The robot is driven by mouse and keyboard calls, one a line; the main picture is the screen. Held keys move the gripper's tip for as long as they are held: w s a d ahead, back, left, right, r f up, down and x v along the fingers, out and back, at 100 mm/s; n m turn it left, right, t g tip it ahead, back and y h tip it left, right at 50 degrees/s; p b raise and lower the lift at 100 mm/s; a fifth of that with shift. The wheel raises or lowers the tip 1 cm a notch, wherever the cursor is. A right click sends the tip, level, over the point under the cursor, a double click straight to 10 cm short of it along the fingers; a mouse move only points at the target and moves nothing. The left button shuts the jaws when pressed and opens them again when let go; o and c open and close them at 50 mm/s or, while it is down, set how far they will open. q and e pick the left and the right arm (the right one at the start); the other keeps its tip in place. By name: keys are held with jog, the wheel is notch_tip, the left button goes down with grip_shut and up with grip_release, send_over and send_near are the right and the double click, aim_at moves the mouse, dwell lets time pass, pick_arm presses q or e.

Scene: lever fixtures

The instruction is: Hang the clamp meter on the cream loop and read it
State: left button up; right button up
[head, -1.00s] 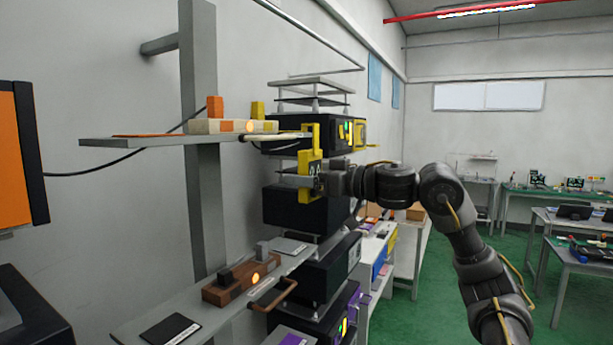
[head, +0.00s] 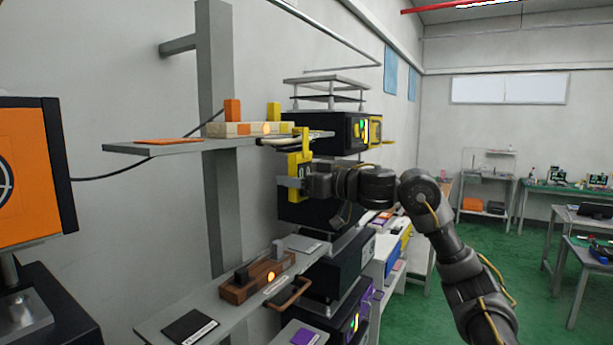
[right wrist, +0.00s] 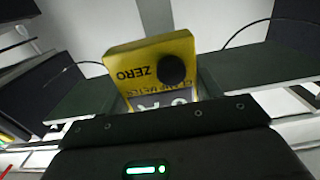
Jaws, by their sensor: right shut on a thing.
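The yellow clamp meter (head: 297,178) is upright beside the upper shelf, its jaw end up. My right gripper (head: 292,183) is shut on its body. The cream loop (head: 275,141) sticks out from the cream-and-orange block on the upper shelf. The meter's upper jaw overlaps the loop in the head view; I cannot tell whether it is around it. In the right wrist view the meter (right wrist: 150,62) shows upside-down "ZERO" lettering and a black knob; its display is mostly cut off by the gripper. My left gripper is out of view.
Black instruments (head: 335,132) are stacked behind the meter. Below, a lower shelf (head: 225,322) holds a brown block (head: 255,280) with a brown loop (head: 290,293). A screen (head: 25,165) stands at left.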

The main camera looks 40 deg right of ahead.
jog(key=shift+w+a+f+b, duration=0.2)
jog(key=shift+w+f+b, duration=0.15)
jog(key=shift+w+f, duration=0.35)
jog(key=o, duration=1.2)
jog(key=b+v, duration=0.6)
jog(key=v, duration=0.5)
